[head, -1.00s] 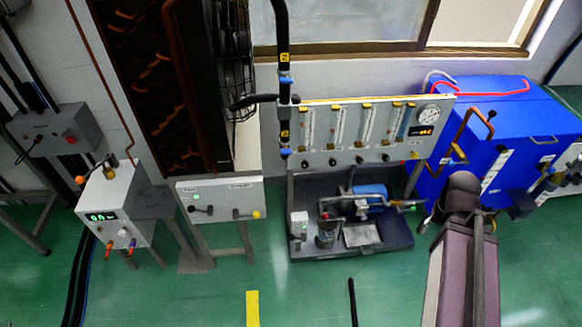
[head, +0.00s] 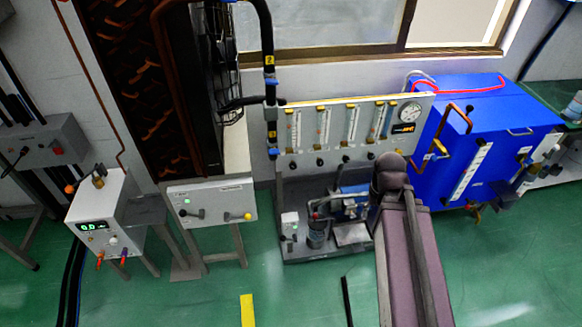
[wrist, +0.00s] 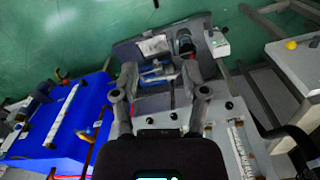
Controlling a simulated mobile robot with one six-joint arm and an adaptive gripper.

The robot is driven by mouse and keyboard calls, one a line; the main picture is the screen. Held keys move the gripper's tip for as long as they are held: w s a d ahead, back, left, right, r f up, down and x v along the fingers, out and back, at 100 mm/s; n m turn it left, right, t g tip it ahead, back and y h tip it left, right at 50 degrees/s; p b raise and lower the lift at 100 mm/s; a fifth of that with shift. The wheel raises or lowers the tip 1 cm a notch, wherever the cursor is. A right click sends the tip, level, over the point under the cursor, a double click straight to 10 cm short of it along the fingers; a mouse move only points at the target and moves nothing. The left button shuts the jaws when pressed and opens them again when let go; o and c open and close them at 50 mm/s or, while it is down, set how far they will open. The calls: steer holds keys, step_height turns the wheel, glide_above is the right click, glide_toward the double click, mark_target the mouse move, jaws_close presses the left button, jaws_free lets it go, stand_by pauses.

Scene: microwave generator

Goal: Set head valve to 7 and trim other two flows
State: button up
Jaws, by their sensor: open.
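A grey-white flow panel (head: 340,147) stands in the middle of the head view. It bears several upright flow tubes, one of them at its left end (head: 293,130), with a row of dark knobs below, such as the leftmost knob (head: 291,163). Scale readings are too small to tell. I cannot tell which knob is the head valve. My gripper (wrist: 159,68) is open and empty in the wrist view, with its fingers spread in front of the panel (wrist: 150,122). A flow tube (wrist: 238,138) shows to its right. My arm hides the panel's lower right corner in the head view.
A round gauge (head: 410,112) and a small display (head: 404,128) sit at the panel's right end. A blue cabinet (head: 470,135) stands to the right. A grey control box (head: 210,205) and a white box with a green display (head: 98,215) stand left. A pump skid lies below the panel.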

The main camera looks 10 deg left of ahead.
steer(key=o, duration=0.3)
steer(key=shift+a, duration=0.15)
steer(key=shift+o, duration=0.2)
steer(key=w+a+f+n+t+y+b, duration=0.1)
steer(key=w+a+f+t+b, duration=0.4)
steer(key=w+f+b, duration=0.65)
steer(key=w+a+f+n+t+y+b, duration=0.1)
steer(key=w+a+f+t+b, duration=0.35)
steer(key=w+f+b, duration=0.65)
steer(key=w+a+f+t+y+b, duration=0.2)
steer(key=a+t+b, duration=0.4)
steer(key=b, duration=1.1)
steer(key=w+a+f+t+y+b, duration=0.1)
steer(key=w+a+f+t+b, duration=0.3)
steer(key=b, duration=1.2)
steer(key=a+f+t, duration=0.2)
steer(key=a, duration=0.2)
steer(key=shift+a+y+b, duration=0.35)
steer(key=shift+y+b, duration=0.05)
steer(key=shift+w, duration=0.1)
